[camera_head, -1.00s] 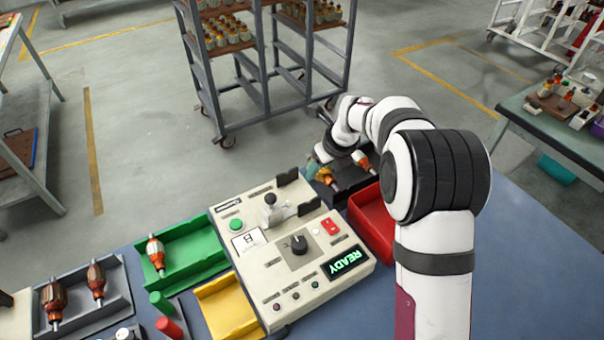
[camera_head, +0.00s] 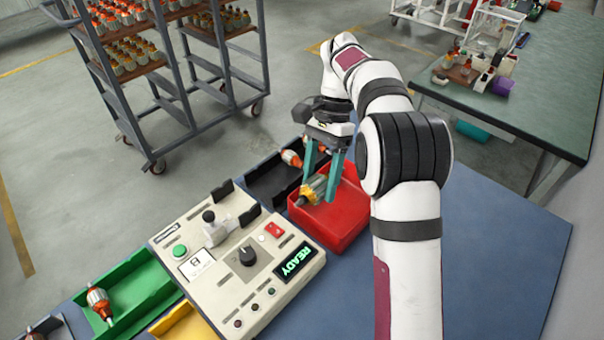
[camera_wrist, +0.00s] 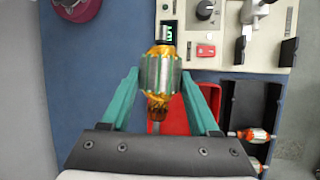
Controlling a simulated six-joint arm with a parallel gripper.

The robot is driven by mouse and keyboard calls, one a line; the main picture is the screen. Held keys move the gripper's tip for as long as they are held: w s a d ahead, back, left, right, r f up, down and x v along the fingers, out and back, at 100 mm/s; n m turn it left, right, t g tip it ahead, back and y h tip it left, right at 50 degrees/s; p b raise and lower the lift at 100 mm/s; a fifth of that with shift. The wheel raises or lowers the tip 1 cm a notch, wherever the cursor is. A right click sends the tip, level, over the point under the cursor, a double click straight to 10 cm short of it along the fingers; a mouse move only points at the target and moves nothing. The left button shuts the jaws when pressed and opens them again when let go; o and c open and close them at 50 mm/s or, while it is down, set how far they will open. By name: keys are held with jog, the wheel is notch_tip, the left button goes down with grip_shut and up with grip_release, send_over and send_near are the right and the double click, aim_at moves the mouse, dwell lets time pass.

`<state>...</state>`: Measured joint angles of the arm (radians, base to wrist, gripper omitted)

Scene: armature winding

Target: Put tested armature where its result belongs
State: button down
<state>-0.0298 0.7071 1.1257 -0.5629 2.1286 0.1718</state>
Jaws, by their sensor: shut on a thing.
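My gripper (camera_head: 320,195) is shut on an armature (camera_head: 312,190) with orange windings and a grey-green core. The gripper holds it tilted over the left part of the red bin (camera_head: 352,232), near the tester's edge. In the wrist view the held armature (camera_wrist: 161,75) is between the teal fingers (camera_wrist: 160,85), with part of the red bin (camera_wrist: 182,122) behind it. The tester (camera_head: 200,265) has an empty-looking cradle, and its display reads READY. The armature's height above the bin floor is hard to tell.
A black tray (camera_head: 262,190) lies behind the red bin; the wrist view shows two armatures (camera_wrist: 255,134) in it. A green tray (camera_head: 140,290) holds one armature (camera_head: 98,303). A yellow tray (camera_head: 185,325) is partly cut off. The blue tabletop (camera_head: 490,240) right of my arm is clear.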

jog(key=s+a+r+n+g+h, duration=0.1)
jog(key=s+a+r+n+h, duration=0.2)
jog(key=s+n+h, duration=0.25)
jog(key=s+a+f+m+y, duration=0.45)
jog(key=s+a+m, duration=0.4)
jog(key=a, duration=0.35)
jog(key=s+a+f+m+y, duration=0.4)
jog(key=s+a+m+y, duration=0.25)
jog(key=a+m, duration=0.4)
jog(key=f+m+t, duration=0.1)
jog(key=f, duration=0.3)
jog(key=f+m+t+y, duration=0.1)
jog(key=f+m, duration=0.1)
jog(key=f, duration=0.2)
jog(key=s+a+f+m+t+y, duration=0.1)
jog(key=f+m, duration=0.1)
jog(key=f, duration=0.2)
jog(key=shift+f, duration=0.15)
jog(key=shift+d+f, duration=0.1)
jog(key=shift+f, duration=0.15)
jog(key=shift+c, duration=0.3)
grip_release()
